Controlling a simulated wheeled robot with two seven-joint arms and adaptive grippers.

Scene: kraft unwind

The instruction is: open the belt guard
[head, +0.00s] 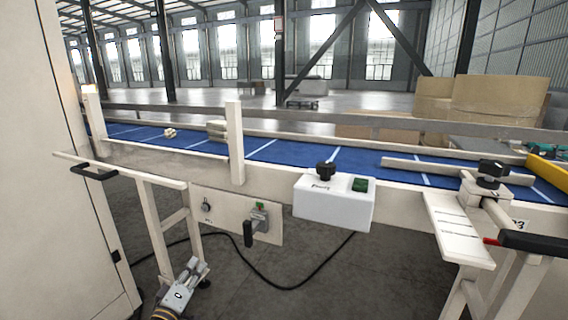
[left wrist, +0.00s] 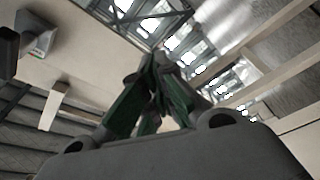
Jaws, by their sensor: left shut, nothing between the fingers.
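I cannot tell for certain which part is the belt guard. A cream bar (head: 135,174) with a black handle (head: 94,171) stands level in front of the conveyor at the left of the head view, on cream legs. My left gripper (head: 193,266) is below and to the right of that handle, near the legs and clear of the handle. Its green-padded fingers (left wrist: 155,88) are shut and empty in the left wrist view. My right gripper is not in view.
The blue conveyor belt (head: 270,150) runs across behind. A white control box (head: 334,202) and a panel with a black lever (head: 249,233) are on its front. A black cable (head: 285,287) hangs to the floor. A tall cream cabinet (head: 60,220) blocks the left.

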